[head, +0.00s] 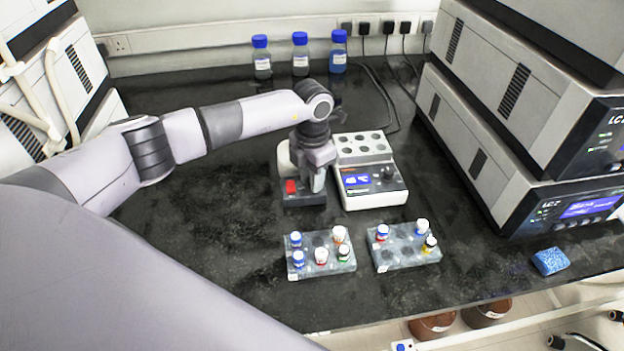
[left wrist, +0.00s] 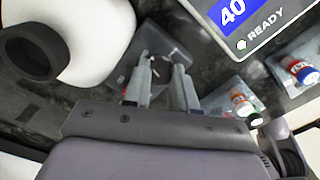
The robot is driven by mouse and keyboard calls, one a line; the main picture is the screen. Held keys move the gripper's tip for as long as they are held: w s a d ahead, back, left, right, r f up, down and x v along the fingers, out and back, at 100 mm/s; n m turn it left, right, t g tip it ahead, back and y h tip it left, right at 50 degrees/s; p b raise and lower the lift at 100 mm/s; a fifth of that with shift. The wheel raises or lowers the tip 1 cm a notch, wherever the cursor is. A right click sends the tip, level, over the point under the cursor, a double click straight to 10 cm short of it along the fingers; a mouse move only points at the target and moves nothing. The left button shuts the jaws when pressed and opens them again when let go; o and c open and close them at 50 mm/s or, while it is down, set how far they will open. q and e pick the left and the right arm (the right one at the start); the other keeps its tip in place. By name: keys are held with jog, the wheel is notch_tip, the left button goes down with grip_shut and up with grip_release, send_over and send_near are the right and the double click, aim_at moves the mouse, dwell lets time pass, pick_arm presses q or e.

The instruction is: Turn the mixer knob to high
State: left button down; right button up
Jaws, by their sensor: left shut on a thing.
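The mixer (head: 303,199) stands at the middle of the bench, with a dark base front, a red switch (head: 291,187) and a pale body partly behind my gripper. My left gripper (head: 318,183) points down at the right part of the mixer's front. In the left wrist view its two fingers (left wrist: 163,76) are close together at the mixer's dark base (left wrist: 168,50), shut on the knob. The knob is mostly hidden by the fingers, and its setting cannot be read. The mixer's white body with a dark ring-shaped cup (left wrist: 30,55) is at the upper left there.
A heating block (head: 372,195) reading 40 READY stands close right of the mixer. Two vial racks (head: 318,268) (head: 405,262) are in front. Blue-capped bottles (head: 300,55) stand behind. Stacked instruments (head: 520,110) and a blue sponge (head: 549,261) are right. Bench left of the mixer is clear.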

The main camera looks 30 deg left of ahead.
pick_arm(q)
jog(key=m+b, duration=0.2)
jog(key=m, duration=0.1)
jog(key=shift+f+m, duration=0.1)
jog(key=shift+m, duration=0.3)
jog(key=m+b, duration=0.2)
jog(key=m, duration=0.1)
jog(key=shift+w, duration=0.1)
jog(key=m+b, duration=0.1)
jog(key=m, duration=0.2)
jog(key=m+b, duration=0.1)
jog(key=m, duration=0.1)
jog(key=shift+m, duration=0.3)
jog(key=shift+m+b, duration=0.6)
jog(key=shift+m, duration=0.5)
jog(key=shift+r, duration=0.2)
jog(key=c, duration=0.9)
grip_release()
